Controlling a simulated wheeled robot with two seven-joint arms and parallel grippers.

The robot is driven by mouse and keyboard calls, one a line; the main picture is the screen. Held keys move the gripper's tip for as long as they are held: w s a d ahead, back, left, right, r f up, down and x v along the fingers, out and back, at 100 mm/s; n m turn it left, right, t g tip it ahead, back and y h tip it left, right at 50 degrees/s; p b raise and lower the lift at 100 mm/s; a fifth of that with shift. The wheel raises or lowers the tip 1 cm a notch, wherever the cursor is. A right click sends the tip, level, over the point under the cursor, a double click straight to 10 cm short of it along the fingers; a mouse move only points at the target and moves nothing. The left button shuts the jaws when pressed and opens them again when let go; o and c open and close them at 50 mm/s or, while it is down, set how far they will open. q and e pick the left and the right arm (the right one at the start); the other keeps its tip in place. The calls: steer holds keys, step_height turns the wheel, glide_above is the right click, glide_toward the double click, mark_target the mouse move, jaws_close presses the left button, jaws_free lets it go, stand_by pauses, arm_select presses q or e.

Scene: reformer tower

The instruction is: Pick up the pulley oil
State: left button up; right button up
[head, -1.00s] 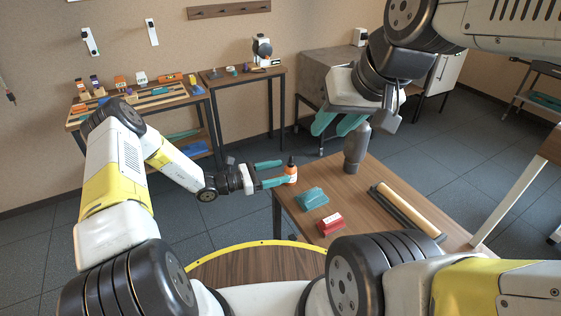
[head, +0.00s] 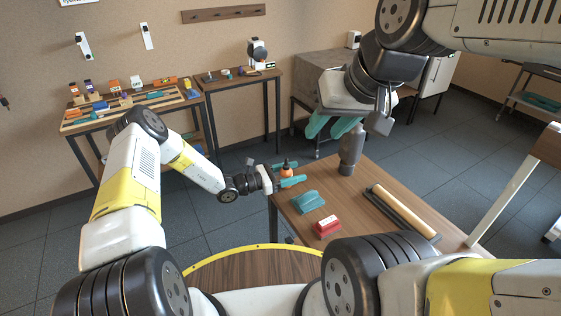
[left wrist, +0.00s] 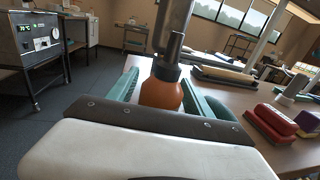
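The pulley oil, an orange bottle with a black cap (head: 287,171), stands upright near the left corner of the wooden table. It also shows in the left wrist view (left wrist: 161,92). My left gripper (head: 290,173) is around it, one teal finger on each side. The fingers look spread, and I cannot tell whether either touches the bottle. The lower part of the bottle is hidden by my gripper in the left wrist view. My right gripper (head: 330,126) is open and empty, above and behind the table's far edge.
A side bench (head: 178,101) with several small items stands at the back left.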

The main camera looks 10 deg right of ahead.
arm_select(q)
jaws_close()
steer(key=shift+r, duration=0.15)
